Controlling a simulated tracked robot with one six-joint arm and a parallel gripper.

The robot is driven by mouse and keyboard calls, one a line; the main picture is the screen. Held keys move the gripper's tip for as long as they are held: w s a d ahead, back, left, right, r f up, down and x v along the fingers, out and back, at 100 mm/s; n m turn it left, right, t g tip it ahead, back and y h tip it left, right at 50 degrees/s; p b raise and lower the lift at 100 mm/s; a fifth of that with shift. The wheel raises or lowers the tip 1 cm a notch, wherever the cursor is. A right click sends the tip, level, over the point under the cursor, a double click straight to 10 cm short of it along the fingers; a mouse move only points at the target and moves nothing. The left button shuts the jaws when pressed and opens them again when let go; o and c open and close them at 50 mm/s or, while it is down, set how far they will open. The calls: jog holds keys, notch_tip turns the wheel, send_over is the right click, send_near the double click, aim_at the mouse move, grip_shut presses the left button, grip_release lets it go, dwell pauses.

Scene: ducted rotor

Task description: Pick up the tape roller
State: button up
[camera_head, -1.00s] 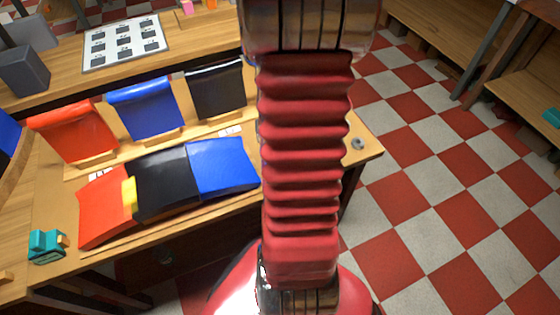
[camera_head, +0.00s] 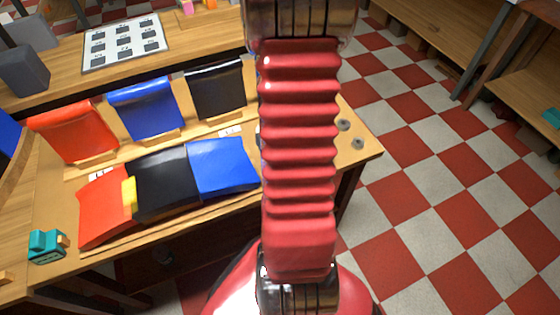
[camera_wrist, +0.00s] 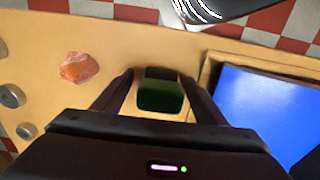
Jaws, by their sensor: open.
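A dark green blocky object (camera_wrist: 160,96) with a black top edge lies on the wooden surface in the wrist view; it may be the tape roller, but its shape is too dark to be sure. My gripper (camera_wrist: 158,76) is open, with one finger at each side of this object and a gap visible on both sides. In the head view my red arm hides this spot and the gripper is out of sight. A teal device (camera_head: 47,246) with a tan part stands at the table's left front in the head view; I cannot tell what it is.
An orange lump (camera_wrist: 78,68) and grey round discs (camera_wrist: 11,96) lie left of my gripper. A blue sheet (camera_wrist: 268,108) in a raised frame is close on the right. Red, black and blue panels (camera_head: 165,183) cover the table's middle.

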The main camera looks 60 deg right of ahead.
jog(key=shift+c, duration=0.5)
jog(key=c, duration=1.2)
jog(key=shift+r, duration=0.1)
jog(key=shift+r, duration=4.95)
